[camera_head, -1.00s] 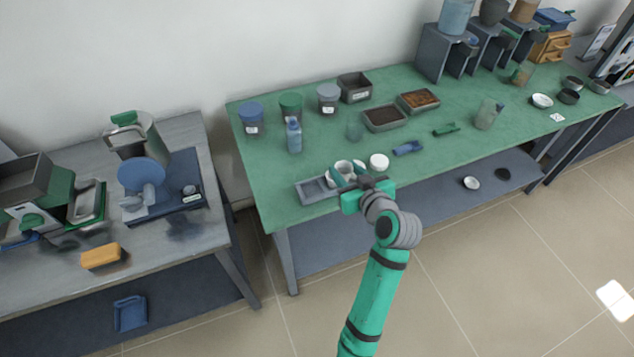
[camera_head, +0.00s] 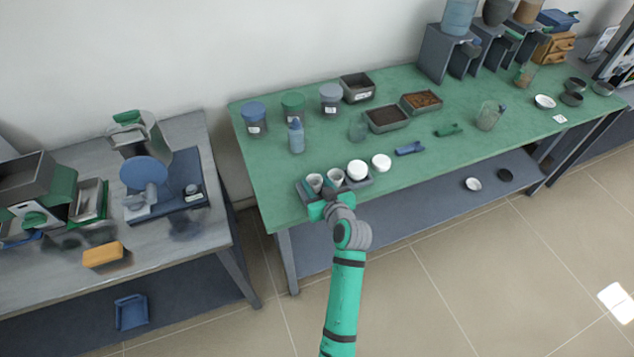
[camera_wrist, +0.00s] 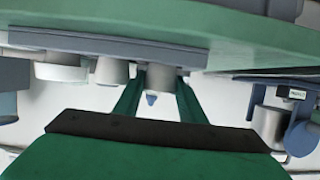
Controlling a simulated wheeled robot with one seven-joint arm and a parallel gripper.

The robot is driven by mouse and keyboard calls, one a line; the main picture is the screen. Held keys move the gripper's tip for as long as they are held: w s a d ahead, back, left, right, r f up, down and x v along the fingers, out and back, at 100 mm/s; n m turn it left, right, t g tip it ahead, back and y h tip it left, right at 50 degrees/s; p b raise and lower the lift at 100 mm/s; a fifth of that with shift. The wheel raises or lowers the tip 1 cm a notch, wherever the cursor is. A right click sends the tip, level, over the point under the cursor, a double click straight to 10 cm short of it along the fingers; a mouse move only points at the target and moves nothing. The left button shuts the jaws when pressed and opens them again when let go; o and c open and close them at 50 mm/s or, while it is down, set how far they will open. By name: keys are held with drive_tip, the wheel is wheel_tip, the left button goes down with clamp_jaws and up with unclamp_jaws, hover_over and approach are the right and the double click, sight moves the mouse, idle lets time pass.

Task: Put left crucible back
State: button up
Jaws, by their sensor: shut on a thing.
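The left crucible (camera_head: 313,182) is a small pale cup with dark contents, at the left end of the grey crucible tray (camera_head: 301,195). My gripper (camera_head: 316,199) is at the tray's front-left and shut on it. In the wrist view, which is upside down, the green fingers (camera_wrist: 157,88) stand on both sides of the crucible (camera_wrist: 160,77). The crucible's base is at the tray's edge (camera_wrist: 110,44); I cannot tell whether it is fully seated. A second crucible (camera_head: 335,177) stands just right of it in the tray.
A white round piece (camera_head: 357,168) is at the tray's right end, and another (camera_head: 381,162) sits on the green table (camera_head: 430,165) beside it. A blue bottle (camera_head: 296,136) and several lidded jars stand behind. A blue holder (camera_head: 409,149) lies to the right.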

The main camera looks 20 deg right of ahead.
drive_tip(key=shift+a+f, duration=0.1)
drive_tip(key=shift+a, duration=0.35)
drive_tip(key=o, duration=1.1)
drive_tip(key=shift+d, duration=0.15)
drive_tip(key=shift+c, duration=0.2)
drive_tip(key=shift+d, duration=0.1)
